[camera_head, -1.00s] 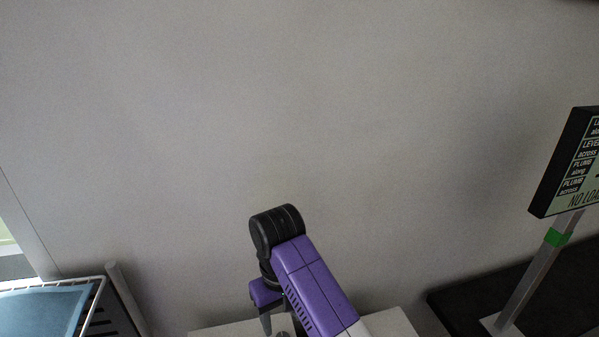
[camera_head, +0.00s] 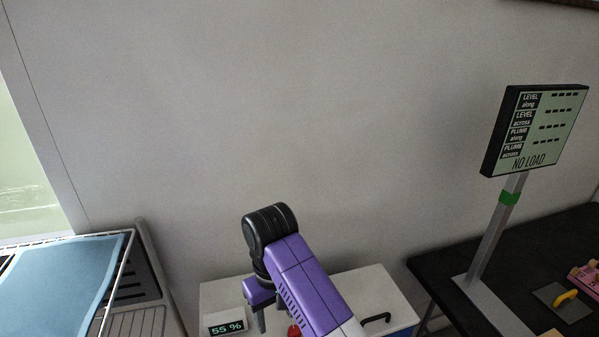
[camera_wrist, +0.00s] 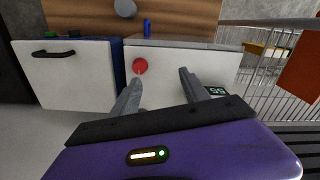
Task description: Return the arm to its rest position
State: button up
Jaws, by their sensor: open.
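My purple arm with its black joint (camera_head: 270,226) rises at the bottom middle of the head view, in front of a white cabinet (camera_head: 372,287). In the wrist view, my gripper (camera_wrist: 158,75) is open, with its two grey fingers apart and nothing between them. Beyond the fingers are a white front with a round red button (camera_wrist: 140,65) and a small green display, partly behind the right finger. In the head view, the fingers are mostly hidden by my arm.
A rack with a blue cloth (camera_head: 60,285) stands at left. A sign reading NO LOAD (camera_head: 537,130) stands on a post on the black table (camera_head: 540,245) at right. A small display reads 55 % (camera_head: 226,328) on the cabinet. A plain wall fills the back.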

jog(key=w+a+r+t+y, duration=0.3)
jog(key=w+a+t+y, duration=0.2)
jog(key=w+a+t, duration=0.3)
jog(key=s+d+f+m+t+h+b, duration=0.1)
jog(key=s+d+m+t+b, duration=0.3)
jog(key=s+d, duration=0.7)
jog(key=s+d+f+m+t+p, duration=0.15)
jog(key=s+d+t, duration=0.35)
jog(key=s+d, duration=0.6)
jog(key=s+d+h+b, duration=0.1)
jog(key=s+d, duration=0.2)
jog(key=s, duration=0.5)
jog(key=s+d+g+h+b, duration=0.1)
jog(key=s+d, duration=0.3)
jog(key=s, duration=0.5)
jog(key=s+d+f+g+h+b, duration=0.1)
jog(key=s+d, duration=0.3)
jog(key=s, duration=0.4)
jog(key=shift+s+m+h, duration=0.4)
jog(key=shift+m+h, duration=0.05)
jog(key=shift+h, duration=0.05)
